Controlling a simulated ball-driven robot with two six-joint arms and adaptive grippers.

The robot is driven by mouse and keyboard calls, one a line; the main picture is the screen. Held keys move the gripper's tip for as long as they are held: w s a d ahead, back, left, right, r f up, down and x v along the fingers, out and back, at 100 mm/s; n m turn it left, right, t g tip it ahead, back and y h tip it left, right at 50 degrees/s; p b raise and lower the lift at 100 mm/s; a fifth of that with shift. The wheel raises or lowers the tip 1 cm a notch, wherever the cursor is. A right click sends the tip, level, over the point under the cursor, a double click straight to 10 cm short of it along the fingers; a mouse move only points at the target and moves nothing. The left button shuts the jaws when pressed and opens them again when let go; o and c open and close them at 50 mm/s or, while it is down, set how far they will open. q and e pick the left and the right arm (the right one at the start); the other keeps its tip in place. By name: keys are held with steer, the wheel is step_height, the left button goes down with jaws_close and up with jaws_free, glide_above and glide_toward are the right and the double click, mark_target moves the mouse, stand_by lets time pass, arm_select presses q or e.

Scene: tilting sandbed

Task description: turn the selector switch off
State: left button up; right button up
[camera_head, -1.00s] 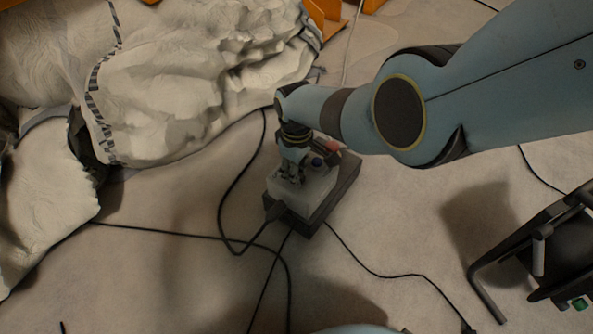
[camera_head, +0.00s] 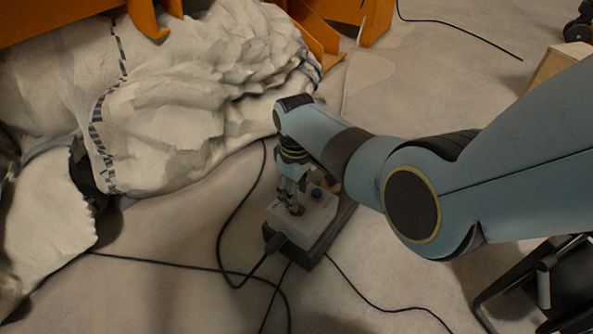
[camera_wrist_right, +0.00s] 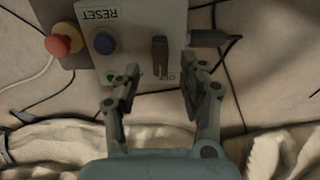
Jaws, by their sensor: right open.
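The selector switch (camera_wrist_right: 160,53) is a dark upright knob on a light grey control box (camera_wrist_right: 134,20) in the right wrist view. A label reading OFF sits by the knob's lower end in the picture. My right gripper (camera_wrist_right: 160,76) is open. Its fingers lie on either side of the knob in that view, with gaps on both sides; I see no contact. In the head view my right gripper (camera_head: 291,204) points down at the control box (camera_head: 314,225), and the switch is hidden or too small to make out. My left gripper is not in view.
A blue button (camera_wrist_right: 104,41) under a RESET label, a small green spot (camera_wrist_right: 111,76) and a red button (camera_wrist_right: 57,45) are near the switch. Black cables (camera_head: 235,215) lie on the floor. Large white bags (camera_head: 200,90) lie behind the box.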

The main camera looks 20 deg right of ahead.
step_height(320, 180, up, 7)
steer(key=shift+r, duration=0.2)
stand_by(0.5)
